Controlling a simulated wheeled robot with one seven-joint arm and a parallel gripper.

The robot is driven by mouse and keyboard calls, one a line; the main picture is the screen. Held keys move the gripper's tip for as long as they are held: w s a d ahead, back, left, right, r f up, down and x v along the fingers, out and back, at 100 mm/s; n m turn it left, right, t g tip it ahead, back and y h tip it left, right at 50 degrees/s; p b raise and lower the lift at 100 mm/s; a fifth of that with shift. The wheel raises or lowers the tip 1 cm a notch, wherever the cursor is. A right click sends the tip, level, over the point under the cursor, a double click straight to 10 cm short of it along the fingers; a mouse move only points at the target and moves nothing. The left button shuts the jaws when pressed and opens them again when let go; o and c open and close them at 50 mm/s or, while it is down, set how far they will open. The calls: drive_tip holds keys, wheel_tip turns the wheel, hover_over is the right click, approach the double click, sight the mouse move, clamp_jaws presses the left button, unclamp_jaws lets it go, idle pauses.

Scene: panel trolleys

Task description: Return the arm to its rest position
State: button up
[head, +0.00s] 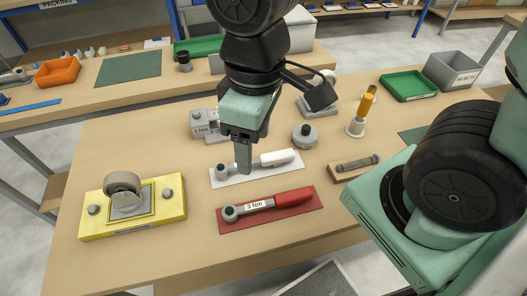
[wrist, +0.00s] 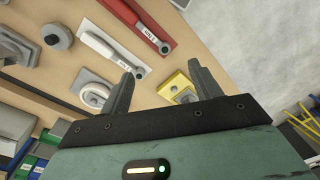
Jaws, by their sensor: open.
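My gripper (head: 243,157) hangs from my arm over the middle of the table, above the white mat. In the wrist view my gripper (wrist: 160,88) has its two fingers spread apart with nothing between them. A white-handled torque wrench (head: 275,160) lies on the white mat (head: 225,181), partly hidden behind the gripper in the head view. A red-handled torque wrench (head: 290,197) marked 3 Nm lies on the red mat (head: 312,205) in front. Both wrenches also show in the wrist view, the white one (wrist: 104,46) and the red one (wrist: 140,23).
A yellow block (head: 165,213) with a caster wheel (head: 122,184) stands at the left. A grey round part (head: 304,136), an orange-handled tool (head: 366,104) and a wooden block with a bolt (head: 355,165) stand to the right. A green tray (head: 408,85) and grey bin (head: 452,70) are behind.

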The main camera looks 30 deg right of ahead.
drive_tip(key=shift+s+a+f+m, duration=0.1)
drive_tip(key=shift+s+m, duration=0.2)
drive_tip(key=shift+s, duration=1.4)
